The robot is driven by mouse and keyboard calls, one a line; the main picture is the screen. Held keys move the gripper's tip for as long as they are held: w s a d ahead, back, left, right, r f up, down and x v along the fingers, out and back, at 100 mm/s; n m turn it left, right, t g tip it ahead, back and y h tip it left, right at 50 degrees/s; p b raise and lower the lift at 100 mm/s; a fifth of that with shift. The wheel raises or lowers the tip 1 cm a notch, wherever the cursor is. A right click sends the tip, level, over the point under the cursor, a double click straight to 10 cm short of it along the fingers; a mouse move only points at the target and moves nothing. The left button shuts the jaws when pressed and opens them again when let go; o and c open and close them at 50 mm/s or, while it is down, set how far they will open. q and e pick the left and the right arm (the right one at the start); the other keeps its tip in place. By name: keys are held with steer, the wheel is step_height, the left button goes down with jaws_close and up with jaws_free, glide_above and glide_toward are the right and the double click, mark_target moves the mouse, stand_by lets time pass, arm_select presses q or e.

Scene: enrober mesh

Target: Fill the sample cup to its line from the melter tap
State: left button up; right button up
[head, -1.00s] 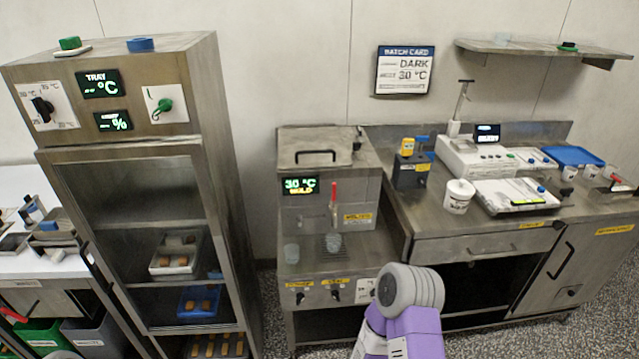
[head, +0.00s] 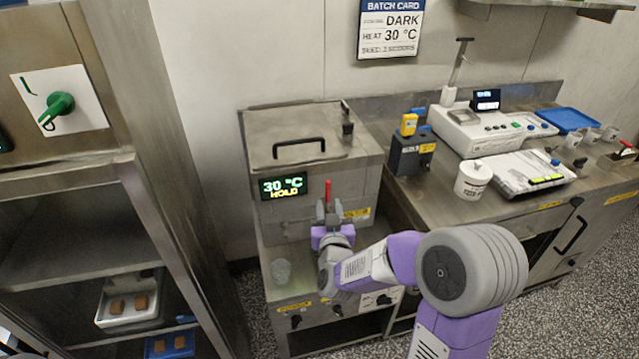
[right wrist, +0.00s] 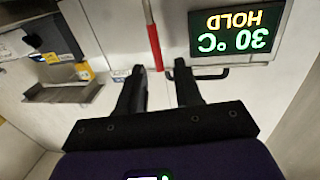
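The melter (head: 310,120) is a steel box with a lid and a lit display (head: 283,186) reading 30 °C HOLD. Its red tap handle (head: 327,190) stands upright on the front. My right gripper (head: 329,206) is at the tap, just below the handle's red part. In the right wrist view its two fingers (right wrist: 161,70) are apart, with the red handle (right wrist: 154,45) in line with the gap; I cannot tell if they touch it. A clear cup (head: 281,270) stands on the ledge left of my arm. The ledge under the tap is hidden by my arm.
A steel cabinet (head: 180,190) with trays stands close on the left. The right counter holds a white tub (head: 472,180), a scale (head: 485,130), a dark box (head: 411,156) and small cups. A batch card (head: 390,28) on the wall reads DARK, 30 °C.

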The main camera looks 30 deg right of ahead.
mark_target(328, 189)
steer(key=shift+d+r+b+x, duration=0.1)
steer(key=shift+r+b+x, duration=0.1)
steer(key=shift+x, duration=1.05)
steer(key=shift+d+r+b+x, duration=0.1)
steer(key=shift+r+x, duration=0.05)
steer(key=shift+x, duration=1.1)
steer(key=shift+d+r+b+x, duration=0.1)
steer(key=shift+r+b+x, duration=0.1)
steer(key=shift+x, duration=1)
steer(key=shift+s, duration=0.1)
jaws_close()
steer(key=shift+a, duration=0.1)
